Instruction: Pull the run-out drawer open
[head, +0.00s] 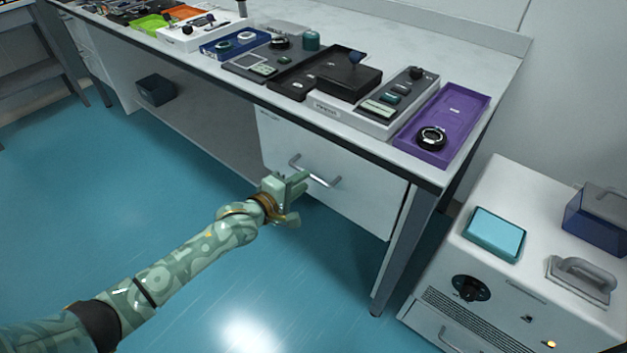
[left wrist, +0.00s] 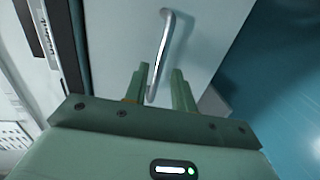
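The drawer (head: 345,192) is a white front under the right end of the table, and it looks closed. Its metal bar handle (head: 316,172) runs across the front; it also shows in the left wrist view (left wrist: 164,50). My left gripper (head: 294,188) is at the drawer front, close to the left part of the handle. In the left wrist view its two green fingers (left wrist: 160,85) are apart, with the near end of the handle between or just beyond their tips. I cannot tell whether they touch it. My right gripper is not in view.
The table (head: 510,65) carries several trays and devices, with a purple tray (head: 468,105) at its right end. A table leg (head: 400,255) stands right of the drawer. A white cabinet (head: 510,180) stands further right. The blue floor (head: 300,290) before the drawer is clear.

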